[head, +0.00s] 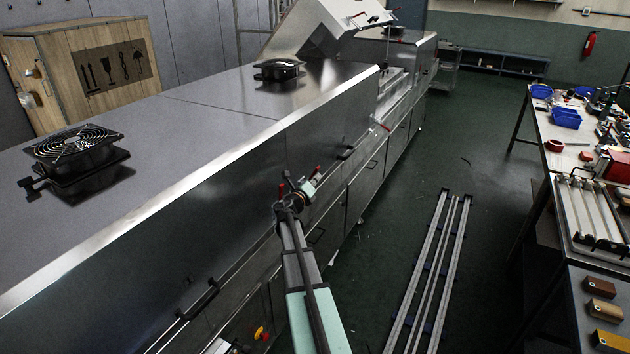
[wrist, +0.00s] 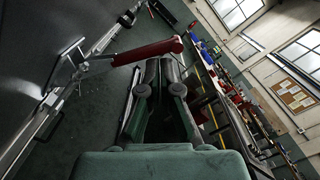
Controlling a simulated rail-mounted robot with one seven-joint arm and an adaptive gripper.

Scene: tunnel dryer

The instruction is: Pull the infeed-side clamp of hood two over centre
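A clamp with a long red handle (wrist: 147,52) and a bright metal linkage (wrist: 82,63) shows in the wrist view, fixed to the dark hood side at left. The handle sticks out from the hood across the tips of my gripper (wrist: 160,64). The gripper's dark fingers are close together, and the handle lies across them, not between them. I cannot tell whether they touch. In the head view my gripper (head: 292,190) is at the side of the long steel dryer (head: 240,180), with small red parts close around it. It partly hides the clamp there.
Another red-handled clamp (head: 382,127) is farther along the dryer, near a raised hood (head: 318,28). Metal rails (head: 432,265) lie on the floor to the right. A cluttered workbench (head: 540,150) stands at the right.

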